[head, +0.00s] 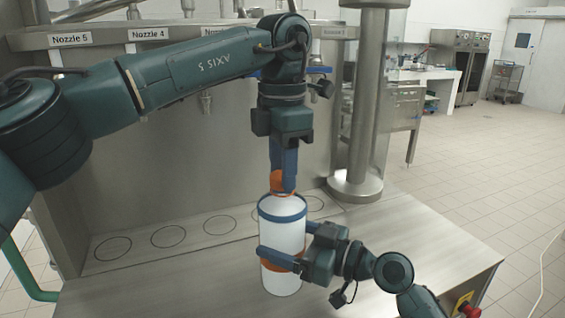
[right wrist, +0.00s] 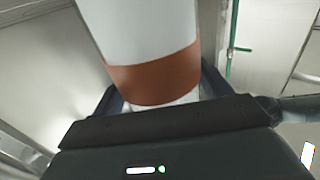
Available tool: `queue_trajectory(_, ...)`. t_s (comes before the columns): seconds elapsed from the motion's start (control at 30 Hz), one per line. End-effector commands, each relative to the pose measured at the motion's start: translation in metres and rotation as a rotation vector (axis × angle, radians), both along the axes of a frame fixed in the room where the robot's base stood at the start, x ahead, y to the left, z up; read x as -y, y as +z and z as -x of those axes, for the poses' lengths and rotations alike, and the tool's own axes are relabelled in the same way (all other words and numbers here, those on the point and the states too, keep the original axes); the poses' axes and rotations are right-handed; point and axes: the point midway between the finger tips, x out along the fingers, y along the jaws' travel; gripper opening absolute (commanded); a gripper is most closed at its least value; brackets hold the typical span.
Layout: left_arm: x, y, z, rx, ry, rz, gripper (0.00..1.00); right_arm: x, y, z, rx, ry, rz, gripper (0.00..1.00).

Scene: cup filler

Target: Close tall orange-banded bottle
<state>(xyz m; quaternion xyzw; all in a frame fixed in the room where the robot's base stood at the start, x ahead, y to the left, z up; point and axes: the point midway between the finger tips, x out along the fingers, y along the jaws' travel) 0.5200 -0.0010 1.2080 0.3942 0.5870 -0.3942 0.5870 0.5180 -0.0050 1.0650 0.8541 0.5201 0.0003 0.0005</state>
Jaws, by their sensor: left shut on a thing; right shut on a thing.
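The tall white bottle (head: 284,236) stands upright at the front of the steel counter, with a blue ring near its top and an orange band low on its body. The right wrist view shows its white wall and orange band (right wrist: 155,80) close up. My right gripper (head: 284,250) is shut around the bottle near the band, from the right. My left gripper (head: 284,176) points down over the bottle's top and is shut on an orange cap (head: 277,183). The cap is at the bottle's mouth; I cannot tell whether it is seated there.
Nozzles labelled Nozzle 5 (head: 70,39) and Nozzle 4 (head: 148,34) hang along the filler behind. Several marked circles (head: 168,237) lie bare on the counter. A clear column (head: 366,110) stands right of my left gripper. A red button (head: 470,311) sits at the front right.

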Motion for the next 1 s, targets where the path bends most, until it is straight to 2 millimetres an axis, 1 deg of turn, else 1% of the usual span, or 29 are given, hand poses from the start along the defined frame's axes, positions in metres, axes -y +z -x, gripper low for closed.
queue_trajectory(0.17, -0.0003, -0.0039, -0.0002, 0.000, 0.001, 0.000, 0.15, 0.0001, -0.0006, 0.0000, 0.000, 0.000, 0.001, 0.36)
queue_trajectory(0.2, -0.0003, -0.0042, -0.0002, 0.001, 0.001, 0.000, 0.15, 0.0001, -0.0006, 0.0000, 0.000, 0.000, 0.001, 0.13)
queue_trajectory(0.27, -0.0003, -0.0039, -0.0001, 0.001, -0.006, 0.000, 0.15, 0.0001, -0.0006, 0.0000, 0.000, 0.000, 0.001, 0.13)
queue_trajectory(0.37, -0.0002, -0.0040, -0.0001, 0.001, -0.078, 0.000, 0.15, 0.0001, -0.0007, 0.0000, -0.001, 0.000, 0.002, 0.13)
queue_trajectory(0.47, 0.0001, -0.0042, 0.0003, -0.001, -0.251, 0.001, 0.15, 0.0001, -0.0007, 0.0000, -0.001, 0.000, 0.002, 0.13)
queue_trajectory(1.0, -0.0003, -0.0044, 0.0006, 0.002, -1.493, -0.001, 0.15, 0.0001, -0.0008, 0.0000, -0.001, 0.000, 0.002, 0.13)
